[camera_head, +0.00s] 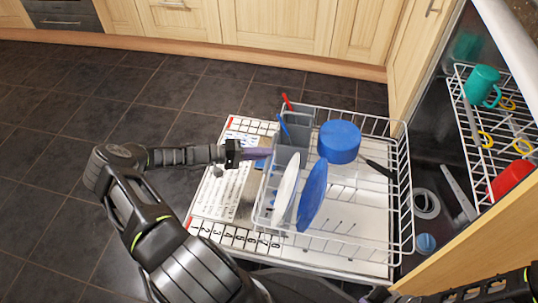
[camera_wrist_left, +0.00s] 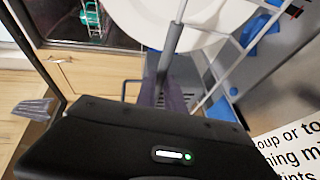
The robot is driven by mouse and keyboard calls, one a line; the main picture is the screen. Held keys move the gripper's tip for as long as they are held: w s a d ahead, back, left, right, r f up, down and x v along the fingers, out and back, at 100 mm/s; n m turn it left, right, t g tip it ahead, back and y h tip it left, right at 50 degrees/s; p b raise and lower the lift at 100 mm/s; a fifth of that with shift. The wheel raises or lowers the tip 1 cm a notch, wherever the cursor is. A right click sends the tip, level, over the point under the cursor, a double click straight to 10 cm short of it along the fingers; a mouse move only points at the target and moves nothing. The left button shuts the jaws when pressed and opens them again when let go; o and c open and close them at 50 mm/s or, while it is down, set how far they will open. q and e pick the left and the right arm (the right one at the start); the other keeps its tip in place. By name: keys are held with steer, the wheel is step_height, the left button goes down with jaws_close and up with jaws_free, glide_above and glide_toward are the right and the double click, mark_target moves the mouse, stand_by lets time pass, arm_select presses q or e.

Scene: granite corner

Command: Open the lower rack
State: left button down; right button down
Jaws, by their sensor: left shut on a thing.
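The lower rack (camera_head: 408,190) is a white wire basket standing out over the open dishwasher door (camera_head: 215,200). It holds a white plate, a blue plate, a blue pot, a grey cutlery basket and a dark-handled utensil. My left gripper (camera_head: 259,153) reaches in from the left, its purple fingers at the rack's left, outer edge beside the cutlery basket. In the left wrist view the gripper (camera_wrist_left: 163,97) is shut on a thin upright bar of the rack (camera_wrist_left: 172,45). The exact contact is partly hidden by the gripper body. My right gripper does not show.
The upper rack (camera_head: 462,110) at the right holds a green mug (camera_head: 482,84), a red item (camera_head: 512,178) and yellow-handled utensils. Wooden cabinets (camera_head: 280,25) line the back. Dark tiled floor (camera_head: 50,130) is clear to the left of the door.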

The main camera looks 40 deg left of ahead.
arm_select(q)
steer(key=shift+s+a, duration=0.3)
steer(key=shift+a, duration=0.35)
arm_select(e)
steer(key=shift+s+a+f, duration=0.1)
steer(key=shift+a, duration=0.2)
arm_select(q)
steer(key=c, duration=1.4)
jaws_free()
steer(key=shift+c, duration=0.2)
